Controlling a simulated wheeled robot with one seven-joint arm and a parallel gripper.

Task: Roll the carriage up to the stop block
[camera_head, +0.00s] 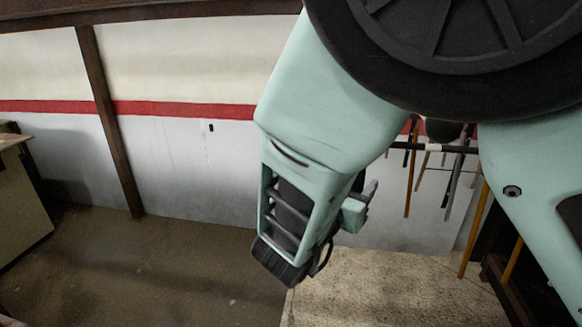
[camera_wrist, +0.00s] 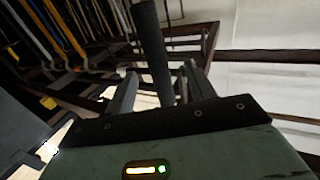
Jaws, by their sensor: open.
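My gripper (camera_wrist: 161,70) shows in the wrist view with its two grey fingers apart. A dark, round-looking bar (camera_wrist: 150,35) runs up the picture between the fingers. I cannot tell what it belongs to or whether it touches them.
Long-handled tools (camera_head: 410,165) hang from a rack against the wall at right; coloured rods (camera_wrist: 45,35) also show in the wrist view. A pale speckled surface (camera_head: 385,285) lies below my arm. A cabinet (camera_head: 22,205) stands at far left. The brown floor (camera_head: 140,265) between is clear.

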